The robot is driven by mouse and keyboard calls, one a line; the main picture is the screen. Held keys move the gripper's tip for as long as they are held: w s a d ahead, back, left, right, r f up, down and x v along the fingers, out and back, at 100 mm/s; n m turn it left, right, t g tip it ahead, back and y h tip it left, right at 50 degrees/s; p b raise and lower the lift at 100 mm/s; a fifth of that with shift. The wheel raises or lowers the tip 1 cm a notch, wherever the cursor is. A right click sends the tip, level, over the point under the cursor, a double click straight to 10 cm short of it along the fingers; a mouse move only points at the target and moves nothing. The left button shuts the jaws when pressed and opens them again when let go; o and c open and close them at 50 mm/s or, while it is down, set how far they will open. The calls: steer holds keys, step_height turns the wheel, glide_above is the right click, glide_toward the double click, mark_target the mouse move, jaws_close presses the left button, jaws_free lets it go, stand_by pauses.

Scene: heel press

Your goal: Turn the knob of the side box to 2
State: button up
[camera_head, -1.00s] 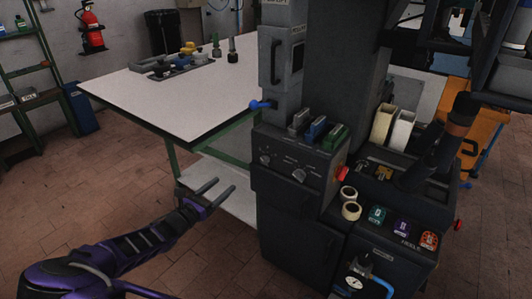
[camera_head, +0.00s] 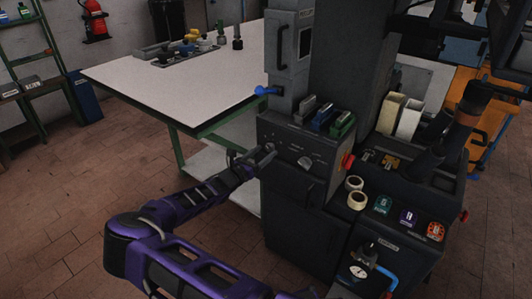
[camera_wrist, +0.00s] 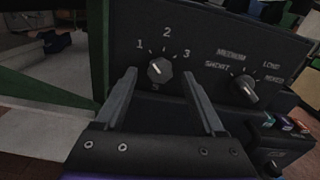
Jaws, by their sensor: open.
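The side box (camera_head: 325,148) is a dark grey box whose front panel carries two knobs. In the wrist view, the left knob (camera_wrist: 160,71) is round and grey with the marks 1, 2 and 3 around its top. A light pointer mark on it seems to lean up and left, toward 1, but it is small. My gripper (camera_wrist: 159,75) is open, with one finger on each side of this knob in the picture. I cannot tell if the fingers touch it. In the head view, my gripper (camera_head: 262,155) is at the panel's left end and partly covers that knob.
A second knob (camera_wrist: 245,90) with word labels sits close right of my right finger. A blue-tipped lever (camera_head: 267,90) sticks out above the box. A red button (camera_head: 348,161) is at its right end. A white-topped table (camera_head: 170,85) stands behind left.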

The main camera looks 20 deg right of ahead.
steer(key=shift+x, duration=0.85)
jaws_close()
